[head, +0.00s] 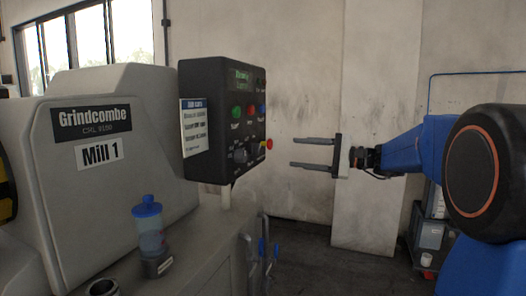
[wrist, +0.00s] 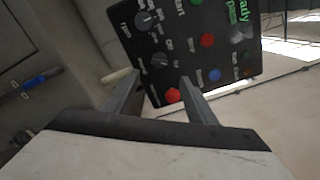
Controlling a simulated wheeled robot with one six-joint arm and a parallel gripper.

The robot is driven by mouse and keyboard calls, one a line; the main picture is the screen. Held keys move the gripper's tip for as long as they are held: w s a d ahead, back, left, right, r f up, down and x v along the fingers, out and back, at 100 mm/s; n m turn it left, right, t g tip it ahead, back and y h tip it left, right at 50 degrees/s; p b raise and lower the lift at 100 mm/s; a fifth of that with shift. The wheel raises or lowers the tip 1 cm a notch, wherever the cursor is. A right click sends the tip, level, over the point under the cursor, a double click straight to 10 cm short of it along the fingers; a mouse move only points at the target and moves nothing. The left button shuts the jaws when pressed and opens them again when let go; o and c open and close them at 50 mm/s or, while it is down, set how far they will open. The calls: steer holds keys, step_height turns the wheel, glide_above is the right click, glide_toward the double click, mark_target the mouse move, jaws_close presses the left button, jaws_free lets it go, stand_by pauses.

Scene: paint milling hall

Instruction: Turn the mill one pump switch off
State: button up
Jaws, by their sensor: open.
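The Mill 1 control panel (head: 222,75) is a dark box on a post beside the grey mill, with a lit green display. Dark rotary knobs (head: 240,155) sit low on its face. In the wrist view two knobs with pale pointer marks show, one (wrist: 160,60) near the fingertips and one (wrist: 149,20) further up. The labels are too small and turned to tell which is the pump switch. My gripper (head: 293,153) is open and empty, its fingers pointing at the panel's lower part, apart from it. It also shows in the wrist view (wrist: 159,79).
A red button (head: 269,144) juts from the panel's edge near my fingertips. Green, red and blue buttons (head: 249,110) sit above the knobs. A blue-lidded bottle (head: 149,222) stands on the mill's ledge. Blue-handled fittings (head: 262,247) hang below. The air around my gripper is clear.

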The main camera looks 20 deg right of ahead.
mark_target(259, 149)
steer(key=x, duration=1.3)
steer(key=shift+c, duration=0.7)
steer(key=c, duration=0.9)
